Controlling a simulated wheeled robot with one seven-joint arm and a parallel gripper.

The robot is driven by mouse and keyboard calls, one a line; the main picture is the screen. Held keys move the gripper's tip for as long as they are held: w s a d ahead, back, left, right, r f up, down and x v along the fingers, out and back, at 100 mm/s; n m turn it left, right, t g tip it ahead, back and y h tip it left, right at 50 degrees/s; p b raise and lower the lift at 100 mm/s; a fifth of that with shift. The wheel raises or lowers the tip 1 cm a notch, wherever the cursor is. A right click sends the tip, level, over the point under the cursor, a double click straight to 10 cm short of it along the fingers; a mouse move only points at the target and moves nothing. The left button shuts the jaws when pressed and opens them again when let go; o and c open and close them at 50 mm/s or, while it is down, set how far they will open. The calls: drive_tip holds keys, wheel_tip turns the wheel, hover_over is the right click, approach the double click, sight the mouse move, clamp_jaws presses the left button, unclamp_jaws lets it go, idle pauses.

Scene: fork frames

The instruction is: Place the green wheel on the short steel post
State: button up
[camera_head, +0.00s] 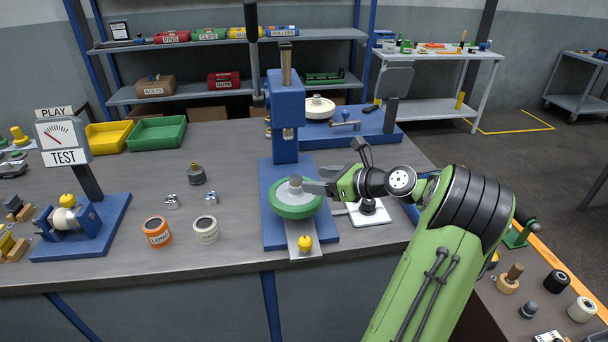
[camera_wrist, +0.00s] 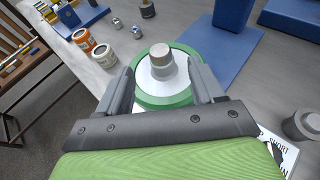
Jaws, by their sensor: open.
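The green wheel (camera_head: 296,211) lies flat on the blue press base, with a green rim and white face; it also shows in the wrist view (camera_wrist: 180,102). A grey steel cylinder (camera_wrist: 161,56) stands up at its centre; I cannot tell whether it is a hub or a post through the wheel. My gripper (camera_head: 312,187) is open above the wheel, one finger on each side of the cylinder in the wrist view (camera_wrist: 160,72). Contact cannot be told. A short grey post (camera_wrist: 302,124) stands on a white card lettered "SHORT", right of the wheel.
The blue press column (camera_head: 286,118) rises just behind the wheel. A yellow knob (camera_head: 305,243) sits on a plate in front. An orange can (camera_head: 157,232) and a white can (camera_head: 206,230) stand left. A blue fixture (camera_head: 340,135) stands behind right.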

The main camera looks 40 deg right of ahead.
drive_tip(key=a+p+v, duration=0.1)
drive_tip(key=v, duration=0.4)
drive_tip(key=w+a+n+g, duration=0.2)
drive_tip(key=a+n+g, duration=0.1)
drive_tip(key=a+n, duration=0.6)
drive_tip(key=w+a+n+g, duration=0.2)
drive_tip(key=a+n+g, duration=0.3)
drive_tip(key=a, duration=0.6)
drive_tip(key=s+a+r+n+h, duration=0.2)
drive_tip(key=s+a+n, duration=0.5)
drive_tip(key=a+n, duration=0.25)
drive_tip(key=s+a+n, duration=0.2)
drive_tip(key=s+n, duration=0.8)
drive_tip(key=s, duration=0.1)
drive_tip(key=shift+s+a+f+h, duration=0.2)
drive_tip(key=shift+s+a+h, duration=0.05)
drive_tip(key=shift+s+h, duration=0.05)
